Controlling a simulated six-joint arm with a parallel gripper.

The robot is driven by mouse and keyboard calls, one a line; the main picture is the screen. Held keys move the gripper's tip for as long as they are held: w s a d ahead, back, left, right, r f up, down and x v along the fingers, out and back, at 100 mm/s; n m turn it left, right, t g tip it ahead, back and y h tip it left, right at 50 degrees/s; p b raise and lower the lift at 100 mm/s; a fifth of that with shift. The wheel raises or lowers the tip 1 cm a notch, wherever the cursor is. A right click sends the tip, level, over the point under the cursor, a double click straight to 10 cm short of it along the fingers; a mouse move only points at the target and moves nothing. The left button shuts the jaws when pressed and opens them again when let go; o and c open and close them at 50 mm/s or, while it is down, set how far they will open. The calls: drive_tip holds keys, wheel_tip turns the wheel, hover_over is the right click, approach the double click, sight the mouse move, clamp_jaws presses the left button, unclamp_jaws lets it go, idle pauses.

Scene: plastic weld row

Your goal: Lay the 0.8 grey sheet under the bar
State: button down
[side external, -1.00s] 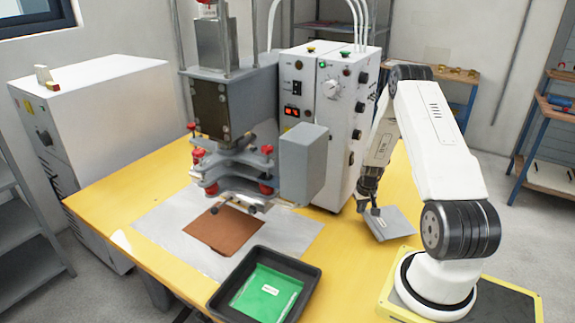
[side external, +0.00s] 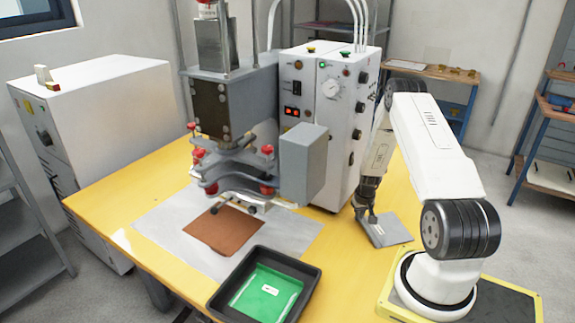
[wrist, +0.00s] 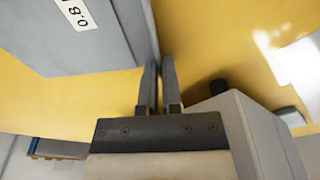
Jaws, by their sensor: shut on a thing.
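The grey sheet (side external: 392,232), its label reading 0.8 in the wrist view (wrist: 75,35), is at the right side of the yellow table. My gripper (side external: 366,214) is shut on its edge; in the wrist view my two fingers (wrist: 159,88) are close together at that edge. I cannot tell whether the sheet touches the table. The bar (side external: 240,203) is under the press head, left of centre, well to the left of my gripper. A brown sheet (side external: 219,232) lies on the pale mat beneath and in front of the bar.
A black tray (side external: 217,300) with a green labelled sheet (side external: 268,291) stands at the front of the table. The white control cabinet (side external: 338,150) and a grey box (side external: 303,165) stand between my gripper and the press. Yellow table is clear around the sheet.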

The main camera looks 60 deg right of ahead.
drive_tip(key=shift+f, duration=0.15)
drive_tip(key=c, duration=0.8)
unclamp_jaws()
wheel_tip(320, 180, up, 12)
drive_tip(key=s+a, duration=0.1)
drive_tip(key=shift+a, duration=0.15)
drive_tip(key=shift+o, duration=0.2)
